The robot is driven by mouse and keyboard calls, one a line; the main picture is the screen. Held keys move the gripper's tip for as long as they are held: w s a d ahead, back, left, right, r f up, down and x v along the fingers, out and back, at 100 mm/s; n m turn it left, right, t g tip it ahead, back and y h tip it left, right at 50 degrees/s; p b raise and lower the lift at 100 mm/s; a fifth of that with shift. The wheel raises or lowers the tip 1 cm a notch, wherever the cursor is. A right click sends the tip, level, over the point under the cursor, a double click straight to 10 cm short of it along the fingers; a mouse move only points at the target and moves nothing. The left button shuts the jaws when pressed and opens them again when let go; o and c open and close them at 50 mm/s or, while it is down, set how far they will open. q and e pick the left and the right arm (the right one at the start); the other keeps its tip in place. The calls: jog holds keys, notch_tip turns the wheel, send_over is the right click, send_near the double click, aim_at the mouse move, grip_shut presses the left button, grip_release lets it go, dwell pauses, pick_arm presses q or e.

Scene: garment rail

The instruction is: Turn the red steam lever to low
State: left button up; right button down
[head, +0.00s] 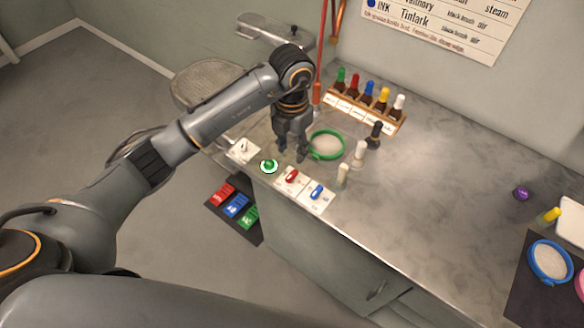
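The red steam lever (292,176) sits on a small white plate at the front edge of the grey counter (430,170). It lies between a green round knob (269,166) on its left and a blue lever (317,192) on its right. My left gripper (291,156) points down just behind the red lever, its two fingers apart with nothing seen between them. It looks close to the lever, but I cannot tell whether it touches. The low mark on the plate is too small to read. My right gripper is not in view.
A green-rimmed dish (326,146) stands right beside my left gripper. Pale pegs (342,175) and a dark stamp-like piece (374,134) stand near it. A bottle rack (364,107) is behind. A white lever plate (243,150) is at left. The counter's middle is clear.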

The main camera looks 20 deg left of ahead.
aim_at(292, 175)
pick_arm(q)
notch_tip(292, 175, down, 10)
jog(key=shift+r+p, duration=0.15)
jog(key=shift+p, duration=0.85)
jog(key=shift+c, duration=0.4)
grip_shut()
